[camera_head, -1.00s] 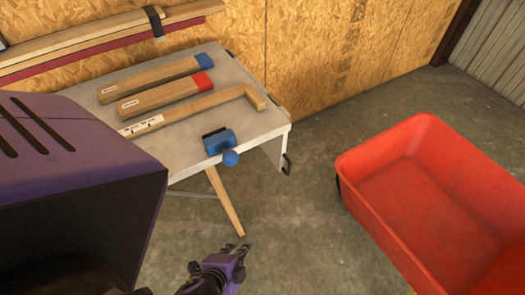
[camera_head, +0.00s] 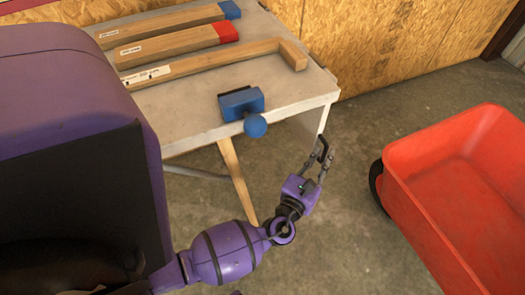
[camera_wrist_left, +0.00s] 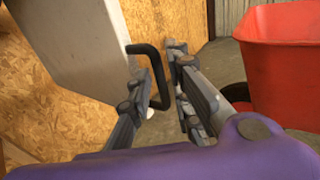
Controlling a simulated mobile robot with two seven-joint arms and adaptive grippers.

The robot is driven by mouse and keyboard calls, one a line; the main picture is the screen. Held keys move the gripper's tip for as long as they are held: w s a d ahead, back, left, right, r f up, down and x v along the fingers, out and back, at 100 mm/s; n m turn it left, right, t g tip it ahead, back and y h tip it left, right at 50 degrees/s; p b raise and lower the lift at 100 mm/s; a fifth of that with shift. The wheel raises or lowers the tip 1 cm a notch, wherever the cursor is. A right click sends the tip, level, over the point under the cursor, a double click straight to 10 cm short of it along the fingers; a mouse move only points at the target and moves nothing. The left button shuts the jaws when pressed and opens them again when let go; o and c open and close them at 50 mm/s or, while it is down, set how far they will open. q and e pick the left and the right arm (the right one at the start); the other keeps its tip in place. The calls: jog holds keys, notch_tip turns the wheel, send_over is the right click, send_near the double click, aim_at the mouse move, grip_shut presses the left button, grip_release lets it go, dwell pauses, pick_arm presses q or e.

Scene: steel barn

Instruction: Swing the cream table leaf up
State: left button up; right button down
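The cream table leaf (camera_head: 308,128) hangs down from the right end of the cream table (camera_head: 190,115). In the left wrist view the leaf (camera_wrist_left: 82,45) fills the upper left, with a black bar handle (camera_wrist_left: 157,62) on its edge. My left gripper (camera_head: 319,161) is beside the hanging leaf, at the handle. In the left wrist view its two fingers (camera_wrist_left: 158,72) are apart, with the handle's bar in the gap between them. I cannot tell whether either finger touches the bar. My right gripper is not in view.
A blue vise (camera_head: 241,103) sits at the table's front edge. Several wooden pieces lie behind it, one blue-ended (camera_head: 165,25), one red-ended (camera_head: 175,45). A red cart (camera_head: 455,150) stands on the right. Bare concrete floor lies between table and cart.

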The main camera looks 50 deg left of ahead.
aim_at(324, 154)
pick_arm(q)
jog(key=shift+x, duration=1.6)
jog(key=shift+c, duration=0.4)
grip_shut()
